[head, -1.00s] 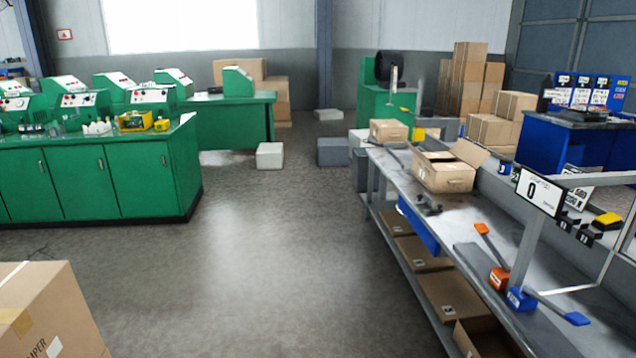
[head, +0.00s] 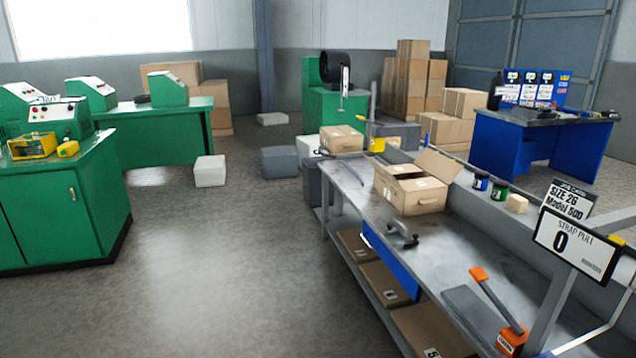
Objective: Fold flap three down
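An open cardboard box (head: 412,196) stands on the grey metal workbench (head: 372,232) at the right of the head view. One flap (head: 437,166) stands up and leans outward at its right side. Other flaps look lower, but I cannot tell each one's state or which is numbered three. Neither of my grippers shows in the view.
A dark hand tool (head: 402,236) and an orange-handled tool (head: 497,307) lie on the bench. A smaller carton (head: 341,139) sits at the bench's far end.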

